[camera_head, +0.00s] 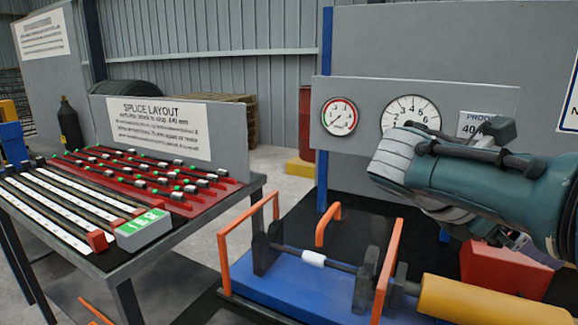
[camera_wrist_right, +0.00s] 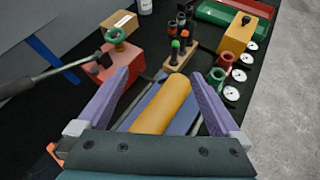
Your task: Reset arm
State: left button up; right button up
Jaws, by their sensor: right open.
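My right gripper (camera_wrist_right: 158,74) is open in the right wrist view, with its two purple fingers spread and nothing held between them. A yellow cylinder (camera_wrist_right: 163,107) shows between and beyond the fingers; whether they touch it I cannot tell. In the head view my right arm comes in from the right, and a small purple part of the gripper (camera_head: 535,252) shows below it, mostly hidden. The yellow cylinder (camera_head: 490,302) belongs to a blue-based bench rig (camera_head: 300,290) with a dark bar and white sleeve (camera_head: 313,257). My left gripper is not in view.
Orange guard frames (camera_head: 388,270) rise around the rig. A red block (camera_head: 505,268) stands behind the cylinder. In the wrist view, a wooden tool holder (camera_wrist_right: 178,62), an ochre block (camera_wrist_right: 237,36) and several gauges (camera_wrist_right: 232,93) lie ahead. A rack table (camera_head: 160,225) stands left.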

jog(key=s+a+f+m+y, duration=0.2)
jog(key=s+a+f, duration=0.1)
jog(key=f, duration=0.1)
jog(key=s+a+f+m+y, duration=0.2)
jog(key=s+a+f+y, duration=0.1)
jog(key=s+f, duration=0.1)
jog(key=s+a+f+m+t+y, duration=0.1)
jog(key=s+a+f+m+y, duration=0.1)
jog(key=f, duration=0.4)
jog(key=shift+s+a+m, duration=0.4)
jog(key=shift+s+a, duration=0.45)
jog(key=shift+s, duration=0.3)
jog(key=s+a+r+m+t+y, duration=0.1)
jog(key=s+a+r+m+y, duration=0.2)
jog(key=s, duration=0.4)
jog(key=s+a+r+m+t+y, duration=0.1)
jog(key=s+r+m+y, duration=0.1)
jog(key=s+r+m, duration=0.35)
notch_tip(320, 180, up, 36)
jog(key=s+p, duration=0.1)
jog(key=p, duration=3.7)
jog(key=shift+s+p, duration=0.25)
jog(key=shift+p, duration=0.05)
jog(key=shift+d, duration=0.1)
